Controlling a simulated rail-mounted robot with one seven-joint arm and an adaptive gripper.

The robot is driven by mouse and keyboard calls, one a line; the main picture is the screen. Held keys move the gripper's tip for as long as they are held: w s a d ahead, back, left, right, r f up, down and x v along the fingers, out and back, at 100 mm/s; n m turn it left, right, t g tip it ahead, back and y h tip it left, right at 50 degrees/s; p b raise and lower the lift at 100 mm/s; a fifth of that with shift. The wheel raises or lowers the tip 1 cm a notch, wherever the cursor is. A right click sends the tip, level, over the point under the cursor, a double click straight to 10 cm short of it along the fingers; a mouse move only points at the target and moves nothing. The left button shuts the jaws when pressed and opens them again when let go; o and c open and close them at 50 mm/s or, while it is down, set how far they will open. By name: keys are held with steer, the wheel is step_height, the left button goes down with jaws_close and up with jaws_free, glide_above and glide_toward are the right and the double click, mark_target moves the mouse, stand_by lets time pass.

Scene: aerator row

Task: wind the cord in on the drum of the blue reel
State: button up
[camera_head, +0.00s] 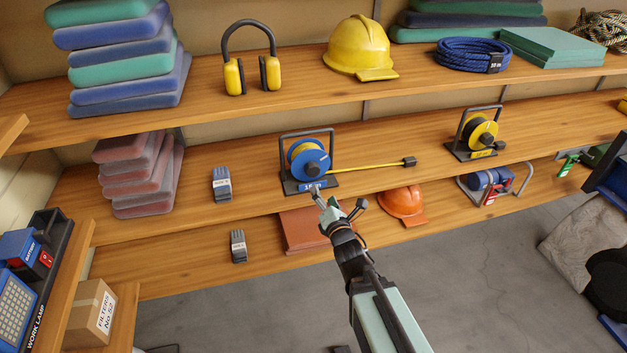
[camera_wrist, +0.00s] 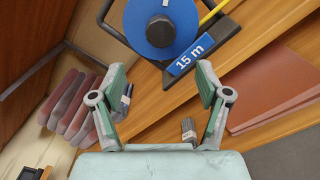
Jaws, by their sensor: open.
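The blue reel (camera_head: 309,160) stands upright in a dark frame on the middle shelf. Its yellow cord (camera_head: 365,167) runs out to the right along the shelf and ends in a dark plug (camera_head: 409,162). In the wrist view the blue drum face (camera_wrist: 162,25) has a dark hub or knob, and a "15 m" label (camera_wrist: 190,55) sits on the base. My gripper (camera_head: 337,205) is just in front of and below the reel, apart from it. In the wrist view my gripper (camera_wrist: 160,80) is open with nothing between its fingers.
A second reel (camera_head: 480,133) with a yellow face stands farther right on the same shelf. A grey brush-like item (camera_head: 222,184) lies left of the blue reel. An orange helmet (camera_head: 402,201) and a brown-red slab (camera_head: 303,230) are on the shelf below.

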mark_target(314, 172)
steer(key=b, duration=0.3)
steer(key=shift+w+f, duration=0.25)
steer(key=shift+w, duration=0.05)
steer(key=b+x, duration=0.1)
steer(key=x, duration=0.3)
steer(key=b+x, duration=0.1)
steer(key=x, duration=0.2)
steer(key=b+x, duration=0.2)
steer(key=x, duration=0.2)
steer(key=shift+w+a+r, duration=0.1)
steer(key=shift+w+r, duration=0.15)
steer(key=shift+w, duration=0.1)
steer(key=c, duration=1.2)
